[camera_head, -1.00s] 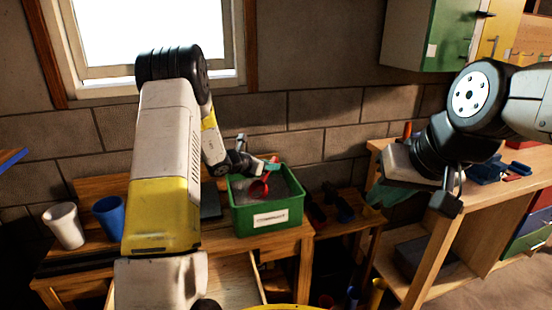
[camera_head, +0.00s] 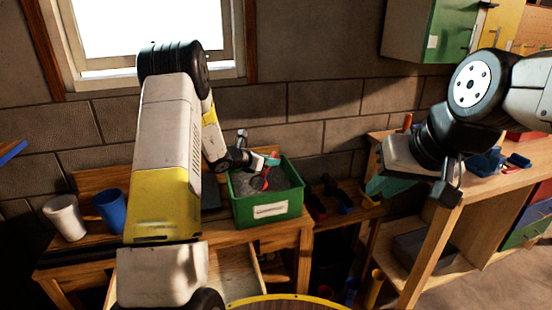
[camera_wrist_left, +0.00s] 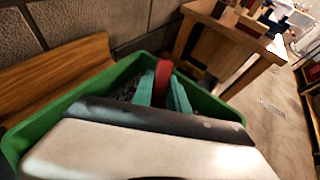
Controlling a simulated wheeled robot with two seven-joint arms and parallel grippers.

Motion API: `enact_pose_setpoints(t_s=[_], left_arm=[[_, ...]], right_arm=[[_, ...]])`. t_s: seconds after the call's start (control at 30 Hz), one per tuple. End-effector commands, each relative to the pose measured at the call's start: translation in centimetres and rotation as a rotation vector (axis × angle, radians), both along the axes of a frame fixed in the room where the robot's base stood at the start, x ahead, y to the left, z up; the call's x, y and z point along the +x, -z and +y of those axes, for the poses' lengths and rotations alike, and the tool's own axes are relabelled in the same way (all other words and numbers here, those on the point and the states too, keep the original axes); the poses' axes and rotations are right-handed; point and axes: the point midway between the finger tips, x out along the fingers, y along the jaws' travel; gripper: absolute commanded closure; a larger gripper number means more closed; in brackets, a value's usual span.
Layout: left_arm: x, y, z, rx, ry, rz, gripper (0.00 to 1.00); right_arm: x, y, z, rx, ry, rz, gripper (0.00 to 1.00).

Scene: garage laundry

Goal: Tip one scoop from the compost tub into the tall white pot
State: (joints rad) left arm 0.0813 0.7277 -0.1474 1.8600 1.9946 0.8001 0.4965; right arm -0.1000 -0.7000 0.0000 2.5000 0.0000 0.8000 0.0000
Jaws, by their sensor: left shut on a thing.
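The green compost tub (camera_head: 291,206), with a pale label on its front, stands on the wooden bench and holds dark grey compost (camera_head: 283,178). My left gripper (camera_head: 270,161) is over the tub, its teal fingers shut on the red scoop (camera_head: 258,183). The scoop's head is low in the tub, at or near the compost; I cannot tell how full it is. In the left wrist view the red handle (camera_wrist_left: 163,75) shows between the teal fingers. The tall white pot (camera_head: 64,219) stands upright at the bench's left. My right gripper (camera_head: 385,188) hangs at the right; its finger gap is unclear.
A blue pot (camera_head: 111,210) stands between the white pot and my left arm. An open drawer (camera_head: 232,276) juts from the bench front. Dark tools (camera_head: 335,197) lie on a lower shelf right of the tub. A wooden workbench (camera_head: 433,232) stands at the right.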

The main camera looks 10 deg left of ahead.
Motion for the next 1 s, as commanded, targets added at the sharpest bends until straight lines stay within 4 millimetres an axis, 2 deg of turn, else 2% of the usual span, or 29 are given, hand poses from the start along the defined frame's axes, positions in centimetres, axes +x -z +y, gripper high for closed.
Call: enact_pose_setpoints(t_s=[0.03,0.13,0.37,1.0], left_arm=[[-0.2,0.6,0.2,0.005,-0.003,0.011,1.0],[-0.2,0.6,0.2,0.005,-0.003,0.011,1.0],[-0.2,0.1,0.2,0.005,-0.003,0.011,1.0],[0.0,-6.7,0.1,0.002,-0.001,0.001,1.0]], right_arm=[[0.0,0.0,0.0,0.0,0.0,0.0,0.8],[0.0,0.0,0.0,0.0,0.0,0.0,0.8],[0.0,0.0,0.0,0.0,0.0,0.0,0.8],[0.0,0.0,0.0,0.0,0.0,0.0,0.8]])
